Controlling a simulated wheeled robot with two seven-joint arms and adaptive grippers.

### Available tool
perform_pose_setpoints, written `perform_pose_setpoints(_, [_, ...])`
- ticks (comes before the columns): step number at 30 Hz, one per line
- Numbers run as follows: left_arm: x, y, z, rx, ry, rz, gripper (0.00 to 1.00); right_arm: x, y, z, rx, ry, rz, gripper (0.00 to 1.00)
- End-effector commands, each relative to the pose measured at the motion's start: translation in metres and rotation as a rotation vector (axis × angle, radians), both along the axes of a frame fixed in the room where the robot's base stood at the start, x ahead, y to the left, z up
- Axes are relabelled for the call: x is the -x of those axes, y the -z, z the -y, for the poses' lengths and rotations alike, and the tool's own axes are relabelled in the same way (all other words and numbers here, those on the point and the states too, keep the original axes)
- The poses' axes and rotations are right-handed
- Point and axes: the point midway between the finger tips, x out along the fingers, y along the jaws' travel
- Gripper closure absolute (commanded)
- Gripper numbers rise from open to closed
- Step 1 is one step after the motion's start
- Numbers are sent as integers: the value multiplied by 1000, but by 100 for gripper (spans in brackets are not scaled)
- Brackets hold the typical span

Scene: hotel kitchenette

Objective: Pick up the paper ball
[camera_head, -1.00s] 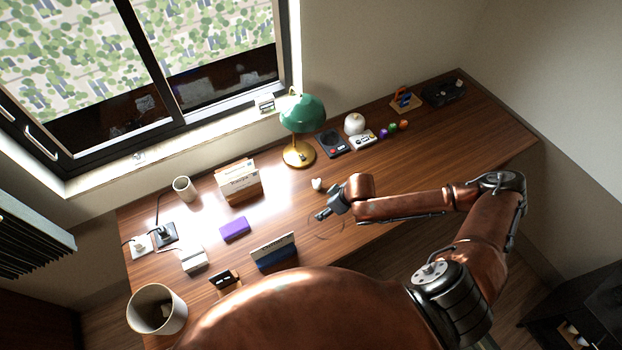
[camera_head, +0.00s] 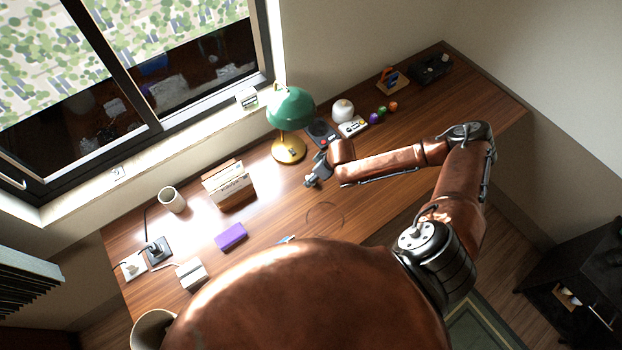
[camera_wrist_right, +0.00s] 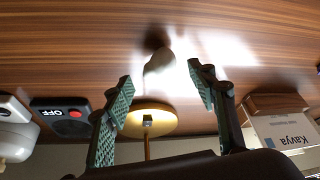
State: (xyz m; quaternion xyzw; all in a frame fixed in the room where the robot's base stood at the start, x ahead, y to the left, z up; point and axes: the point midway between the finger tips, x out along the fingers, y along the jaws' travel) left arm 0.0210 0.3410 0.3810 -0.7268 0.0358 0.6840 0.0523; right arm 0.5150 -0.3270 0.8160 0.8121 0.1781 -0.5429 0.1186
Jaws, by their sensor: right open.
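The paper ball (camera_wrist_right: 159,63) is a small whitish lump on the wooden desk. In the right wrist view it lies just beyond the fingertips, in line with the gap between them. My right gripper (camera_wrist_right: 162,82) is open, with a green-padded finger on each side and nothing held. In the head view my right gripper (camera_head: 313,180) is low over the desk, in front of the lamp; there it hides the ball or blends with it. My left gripper is not in view.
A green lamp (camera_head: 291,108) with a brass base stands behind the gripper. A box of cards (camera_head: 228,184) stands to its left, and a purple block (camera_head: 231,237) lies nearer. A black device (camera_head: 322,131) and a white controller (camera_head: 353,127) lie right of the lamp.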

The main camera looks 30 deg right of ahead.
Motion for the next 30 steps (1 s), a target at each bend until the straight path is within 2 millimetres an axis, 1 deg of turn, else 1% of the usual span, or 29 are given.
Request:
perform_pose_setpoints(3, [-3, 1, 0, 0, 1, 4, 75, -6, 17, -3, 1, 0, -1, 48])
perform_pose_setpoints(6, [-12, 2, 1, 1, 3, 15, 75, -8, 24, -4, 1, 1, -1, 48])
perform_pose_setpoints(10, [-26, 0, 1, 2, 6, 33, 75, -9, 26, -3, 1, 3, 0, 48])
perform_pose_setpoints(14, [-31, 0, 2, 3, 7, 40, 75, -8, 26, -3, 1, 4, -1, 48])
perform_pose_setpoints(17, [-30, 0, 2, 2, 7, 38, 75, -8, 25, -3, 1, 4, -1, 55])
perform_pose_setpoints(26, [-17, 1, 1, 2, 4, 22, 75, -8, 25, -2, 1, 4, -1, 75])
perform_pose_setpoints(30, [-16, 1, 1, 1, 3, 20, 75, -8, 25, -2, 1, 4, -1, 77])
